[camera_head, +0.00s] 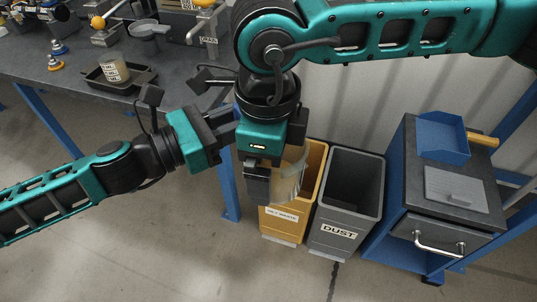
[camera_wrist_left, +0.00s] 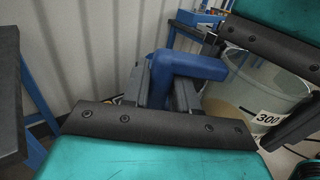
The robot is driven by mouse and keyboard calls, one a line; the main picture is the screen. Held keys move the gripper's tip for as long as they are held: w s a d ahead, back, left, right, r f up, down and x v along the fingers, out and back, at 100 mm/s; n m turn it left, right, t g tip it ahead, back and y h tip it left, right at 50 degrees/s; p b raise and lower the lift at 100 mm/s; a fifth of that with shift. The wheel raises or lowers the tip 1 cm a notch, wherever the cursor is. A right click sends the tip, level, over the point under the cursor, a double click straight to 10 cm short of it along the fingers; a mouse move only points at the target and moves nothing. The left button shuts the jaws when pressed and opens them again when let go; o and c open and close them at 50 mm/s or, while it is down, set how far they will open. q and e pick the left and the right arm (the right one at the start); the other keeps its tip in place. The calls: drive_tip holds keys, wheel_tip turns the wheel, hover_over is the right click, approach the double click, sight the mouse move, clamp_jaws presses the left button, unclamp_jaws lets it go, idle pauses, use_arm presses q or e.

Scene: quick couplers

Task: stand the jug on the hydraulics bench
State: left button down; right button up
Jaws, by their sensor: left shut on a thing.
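The jug (camera_wrist_left: 262,92) is a translucent vessel with a blue handle (camera_wrist_left: 190,65), a "300" mark and tan contents. My left gripper (camera_wrist_left: 165,88) is shut on the handle. In the head view the left gripper (camera_head: 226,122) comes in from the left, and part of the jug (camera_head: 291,180) shows behind my right gripper (camera_head: 258,188). The right gripper points down in front of the jug and hides much of it; whether its fingers are apart or touch the jug cannot be told. A dark-topped bench (camera_head: 40,62), apparently the hydraulics bench, stands at upper left.
A black tray (camera_head: 140,83) with a labelled cup (camera_head: 113,68) sits near the bench's front edge, with fittings behind. A yellow bin (camera_head: 285,218) and a grey "DUST" bin (camera_head: 345,222) stand below. A drawer cabinet (camera_head: 415,195) is at right.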

drive_tip(key=c, duration=0.5)
use_arm(q)
drive_tip(key=c, duration=0.8)
unclamp_jaws()
